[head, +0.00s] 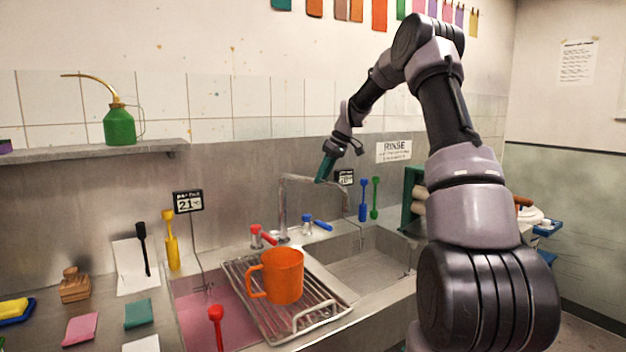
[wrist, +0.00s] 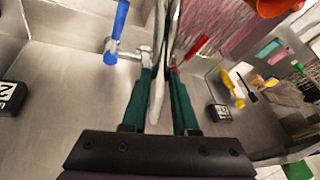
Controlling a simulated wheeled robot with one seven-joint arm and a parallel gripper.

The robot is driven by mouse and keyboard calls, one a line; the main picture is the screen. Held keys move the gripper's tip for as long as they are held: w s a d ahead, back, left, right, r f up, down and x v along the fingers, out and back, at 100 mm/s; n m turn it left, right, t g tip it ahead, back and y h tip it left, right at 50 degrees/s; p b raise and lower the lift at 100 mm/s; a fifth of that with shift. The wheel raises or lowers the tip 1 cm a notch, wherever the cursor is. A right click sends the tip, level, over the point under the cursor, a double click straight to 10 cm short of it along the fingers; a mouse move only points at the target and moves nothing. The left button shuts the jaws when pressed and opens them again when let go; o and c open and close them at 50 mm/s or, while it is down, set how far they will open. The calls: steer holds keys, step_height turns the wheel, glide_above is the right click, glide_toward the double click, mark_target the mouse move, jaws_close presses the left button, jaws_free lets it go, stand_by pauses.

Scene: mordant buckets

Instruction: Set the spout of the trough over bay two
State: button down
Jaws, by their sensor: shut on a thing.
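The metal spout (head: 297,179) rises behind the sink and bends over to the right. In the wrist view the spout (wrist: 158,95) runs between the green fingers of my gripper (wrist: 160,85). In the head view my gripper (head: 325,170) is at the spout's right part, shut on it. The trough has a left bay (head: 195,305) with pink liquid and a right bay (head: 375,270) that looks empty. I cannot read a bay number.
An orange jug (head: 284,277) stands on a wire rack (head: 250,290) across the left bay. Red (head: 262,236) and blue (head: 318,223) tap handles flank the spout's base. A small display (head: 345,178) hangs behind my fingers. Blue and green tools (head: 375,198) are to the right.

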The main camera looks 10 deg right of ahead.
steer(key=shift+w+d+n+g, duration=0.35)
steer(key=shift+w+d+n, duration=0.55)
steer(key=shift+w, duration=0.15)
steer(key=shift+w+d+n+g, duration=0.35)
steer(key=shift+w+d+n, duration=0.5)
steer(key=shift+w, duration=0.15)
steer(key=c, duration=0.7)
jaws_free()
steer(key=v, duration=1)
steer(key=shift+d+r, duration=0.3)
